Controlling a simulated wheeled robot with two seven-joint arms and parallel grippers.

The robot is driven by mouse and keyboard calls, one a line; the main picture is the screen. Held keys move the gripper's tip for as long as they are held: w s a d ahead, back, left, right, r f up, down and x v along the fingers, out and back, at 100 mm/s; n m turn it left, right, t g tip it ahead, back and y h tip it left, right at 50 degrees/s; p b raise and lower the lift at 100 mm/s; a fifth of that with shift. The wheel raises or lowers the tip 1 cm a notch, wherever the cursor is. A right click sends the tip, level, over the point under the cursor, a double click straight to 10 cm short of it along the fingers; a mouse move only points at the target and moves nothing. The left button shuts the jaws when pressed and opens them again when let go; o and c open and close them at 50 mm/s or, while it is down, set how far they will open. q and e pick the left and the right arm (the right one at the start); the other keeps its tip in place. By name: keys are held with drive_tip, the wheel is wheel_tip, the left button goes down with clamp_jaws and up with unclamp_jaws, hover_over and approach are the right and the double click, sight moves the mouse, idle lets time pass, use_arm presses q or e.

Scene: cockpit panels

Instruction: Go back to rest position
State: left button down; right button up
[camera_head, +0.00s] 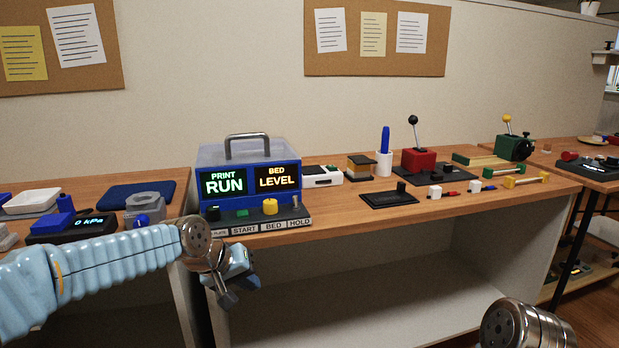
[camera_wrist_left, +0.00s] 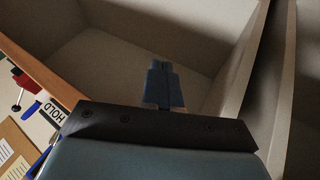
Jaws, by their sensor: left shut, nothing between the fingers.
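My left gripper (camera_head: 229,298) hangs in front of the desk's front edge, below the button panel of the blue device, in the head view. In the left wrist view its fingers (camera_wrist_left: 163,84) are together with nothing between them, in front of the open space under the desk. My left arm reaches in from the left at about desk height. Only a round metal joint of my right arm shows at the bottom right of the head view; the right gripper is out of the picture.
The blue device (camera_head: 249,180) reads "PRINT RUN" and "BED LEVEL" and stands close to my left wrist. The wooden desk (camera_head: 350,222) carries a red lever box (camera_head: 418,161), a pen cup (camera_head: 384,163) and small parts. The shelf space below is empty.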

use_arm(q)
drive_tip(key=s+d+f+g, duration=0.15)
drive_tip(key=s+f, duration=0.25)
drive_tip(key=f, duration=1)
drive_tip(key=s+f+g, duration=0.2)
drive_tip(key=s+f, duration=0.2)
drive_tip(key=f, duration=1)
drive_tip(key=s+f+g, duration=0.2)
drive_tip(key=s+f, duration=1.1)
drive_tip(key=s, duration=0.5)
drive_tip(key=shift+s+f+y, duration=0.3)
drive_tip(key=shift+f, duration=0.1)
